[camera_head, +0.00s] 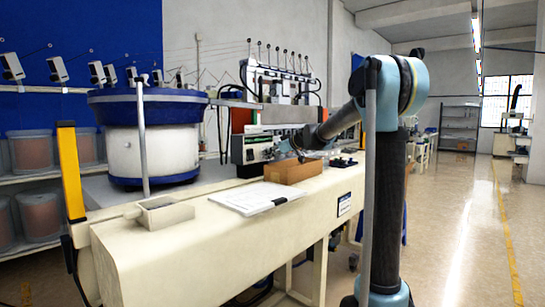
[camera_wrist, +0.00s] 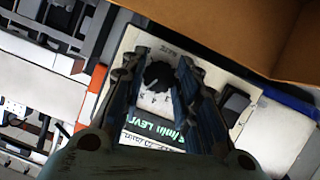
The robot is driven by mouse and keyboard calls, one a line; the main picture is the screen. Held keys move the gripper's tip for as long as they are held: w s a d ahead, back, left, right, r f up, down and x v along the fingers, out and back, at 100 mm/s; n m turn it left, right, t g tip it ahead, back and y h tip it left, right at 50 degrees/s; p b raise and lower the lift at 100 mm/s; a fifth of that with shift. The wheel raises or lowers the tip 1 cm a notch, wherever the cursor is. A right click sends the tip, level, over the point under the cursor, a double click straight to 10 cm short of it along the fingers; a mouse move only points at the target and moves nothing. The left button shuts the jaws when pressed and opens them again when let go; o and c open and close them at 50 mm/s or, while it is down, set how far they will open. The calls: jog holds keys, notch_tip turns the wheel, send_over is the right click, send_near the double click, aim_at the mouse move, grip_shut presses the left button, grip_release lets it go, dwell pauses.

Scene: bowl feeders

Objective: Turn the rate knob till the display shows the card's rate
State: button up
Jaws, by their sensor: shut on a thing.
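The black rate knob (camera_wrist: 158,76) sits on the pale face of a control unit (camera_head: 252,149), with small marks around it. My gripper (camera_wrist: 162,68) has a finger on either side of the knob and is shut on it. In the head view, my gripper (camera_head: 299,150) is at the unit's front, and the knob is hidden there. The display (camera_wrist: 152,139) shows green letters reading "/min LEV", partly covered by my fingers; its number cannot be read. A white sheet on a clipboard (camera_head: 252,198) lies on the bench; its writing is too small to read, and I cannot tell if it is the card.
An open cardboard box (camera_head: 292,171) stands close in front of the unit, and its brown wall (camera_wrist: 215,28) fills the wrist view's upper right. A blue and white bowl feeder (camera_head: 150,135) stands at left. A grey tray (camera_head: 160,212) lies on the bench (camera_head: 190,250).

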jog(key=m+g+y, duration=0.1)
jog(key=m, duration=0.2)
jog(key=shift+w+d+g, duration=0.1)
jog(key=shift+w+g, duration=0.05)
jog(key=shift+g, duration=0.25)
jog(key=shift+m+g+y, duration=0.4)
jog(key=shift+m+y, duration=0.3)
jog(key=shift+m, duration=0.4)
jog(key=shift+w, duration=0.1)
jog(key=o, duration=1.1)
jog(key=shift+c, duration=0.2)
jog(key=shift+d, duration=0.15)
jog(key=v, duration=1.1)
jog(key=shift+d, duration=0.4)
